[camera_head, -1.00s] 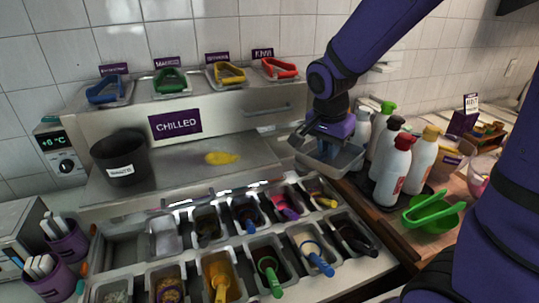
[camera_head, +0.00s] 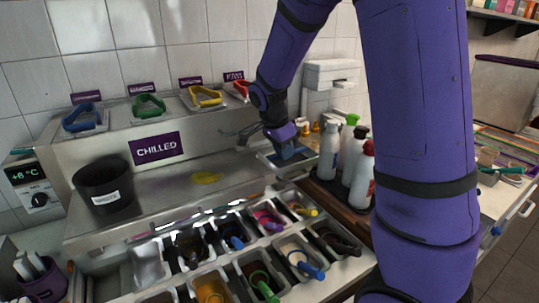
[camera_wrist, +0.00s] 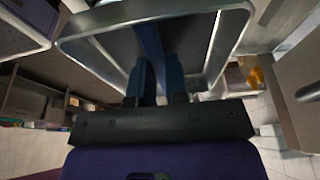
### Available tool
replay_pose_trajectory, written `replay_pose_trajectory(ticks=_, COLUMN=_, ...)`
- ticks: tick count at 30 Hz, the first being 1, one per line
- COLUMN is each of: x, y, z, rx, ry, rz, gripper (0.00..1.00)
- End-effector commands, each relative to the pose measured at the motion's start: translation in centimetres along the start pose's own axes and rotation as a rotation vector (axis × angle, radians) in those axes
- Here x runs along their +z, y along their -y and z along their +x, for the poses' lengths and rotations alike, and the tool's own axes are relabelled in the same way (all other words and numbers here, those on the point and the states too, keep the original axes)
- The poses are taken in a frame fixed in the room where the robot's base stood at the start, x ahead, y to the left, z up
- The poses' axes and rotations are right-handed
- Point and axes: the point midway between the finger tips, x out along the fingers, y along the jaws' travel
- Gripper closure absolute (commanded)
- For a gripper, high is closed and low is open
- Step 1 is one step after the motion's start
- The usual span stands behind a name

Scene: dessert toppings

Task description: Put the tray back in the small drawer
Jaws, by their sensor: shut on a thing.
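My gripper (camera_head: 288,150) is shut on a grey metal tray (camera_head: 306,160), at the right end of the chilled cabinet (camera_head: 100,168). In the wrist view, the tray's shiny rim (camera_wrist: 100,20) spreads around my gripper's fingers (camera_wrist: 160,82). A drawer handle (camera_head: 242,132) shows on the chilled cabinet's front, just left of my gripper. I cannot tell whether that drawer is open or whether the tray touches it.
Several sauce bottles (camera_head: 329,150) stand close to the right of the tray. A black tub (camera_head: 104,187) stands on the metal counter at left. Topping pans with coloured scoops (camera_head: 264,284) fill the front. A white dispenser (camera_head: 332,73) is on the wall behind.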

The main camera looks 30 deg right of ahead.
Motion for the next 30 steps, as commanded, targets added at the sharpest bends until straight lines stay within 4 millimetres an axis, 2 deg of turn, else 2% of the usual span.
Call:
replay_pose_trajectory(ticks=3, x=0.2, y=2.7, z=0.3, rx=0.001, ry=-0.001, rz=0.000, gripper=1.00)
replay_pose_trajectory(ticks=9, x=0.4, y=5.5, z=0.4, rx=0.000, ry=0.000, rz=0.000, gripper=1.00)
replay_pose_trajectory(ticks=16, x=0.6, y=6.8, z=0.5, rx=0.000, ry=0.000, rz=-0.001, gripper=1.00)
replay_pose_trajectory(ticks=23, x=1.5, y=6.7, z=3.6, rx=0.003, ry=0.000, rz=-0.002, gripper=1.00)
replay_pose_trajectory(ticks=30, x=1.6, y=6.8, z=3.8, rx=0.000, ry=0.000, rz=-0.001, gripper=1.00)
